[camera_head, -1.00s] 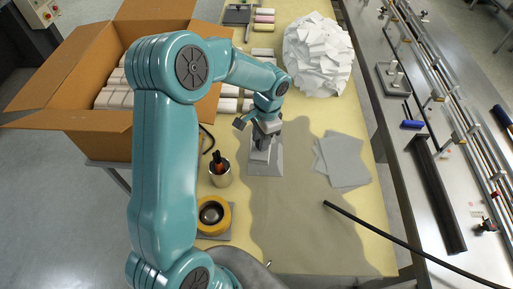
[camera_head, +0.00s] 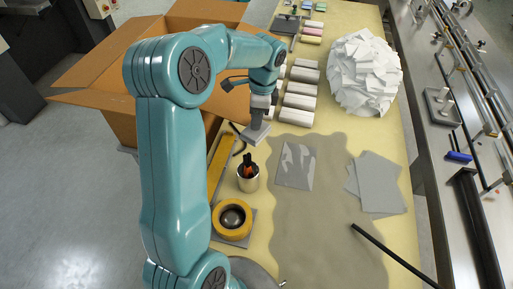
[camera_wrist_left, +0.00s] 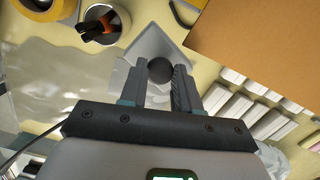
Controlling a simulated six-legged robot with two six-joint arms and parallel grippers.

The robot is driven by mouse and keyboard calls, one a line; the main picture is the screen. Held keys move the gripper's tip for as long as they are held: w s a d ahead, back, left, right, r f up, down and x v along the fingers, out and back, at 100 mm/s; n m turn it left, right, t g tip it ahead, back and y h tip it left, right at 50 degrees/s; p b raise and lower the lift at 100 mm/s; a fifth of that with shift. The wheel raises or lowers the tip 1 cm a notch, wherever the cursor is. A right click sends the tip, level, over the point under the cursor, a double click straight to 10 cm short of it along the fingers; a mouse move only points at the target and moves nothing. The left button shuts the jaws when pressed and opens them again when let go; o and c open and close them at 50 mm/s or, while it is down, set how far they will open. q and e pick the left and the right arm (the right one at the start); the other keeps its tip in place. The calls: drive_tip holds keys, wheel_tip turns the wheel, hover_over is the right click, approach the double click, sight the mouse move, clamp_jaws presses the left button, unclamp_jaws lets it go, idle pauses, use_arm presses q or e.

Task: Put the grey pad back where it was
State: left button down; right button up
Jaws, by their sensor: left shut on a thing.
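The grey pad (camera_head: 256,134) is a light grey plate with a dark round knob. My left gripper (camera_head: 259,112) is shut on the knob and holds the pad at the left side of the table, near the can. In the left wrist view the pad (camera_wrist_left: 150,42) shows beyond the fingers (camera_wrist_left: 159,85), with the dark knob between them. Whether the pad touches the table cannot be told. A clear, shiny sheet (camera_head: 296,165) lies on the grey-brown mat (camera_head: 310,225). My right gripper is not in view.
A can (camera_head: 248,184) with orange-handled tools and a yellow ring (camera_head: 232,218) stand nearby. A cardboard box (camera_head: 100,75) is at the left.

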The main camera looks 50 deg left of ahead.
use_arm(q)
wheel_tip(320, 180, down, 13)
drive_tip(key=shift+w+r+p, duration=0.1)
drive_tip(key=shift+r+p, duration=0.05)
drive_tip(key=shift+p, duration=0.25)
drive_tip(key=c, duration=0.8)
unclamp_jaws()
drive_tip(key=r, duration=0.4)
drive_tip(key=r+b, duration=0.1)
drive_tip(key=r, duration=0.3)
drive_tip(key=w+d+r, duration=0.1)
drive_tip(key=r, duration=0.3)
drive_tip(key=shift+r, duration=0.1)
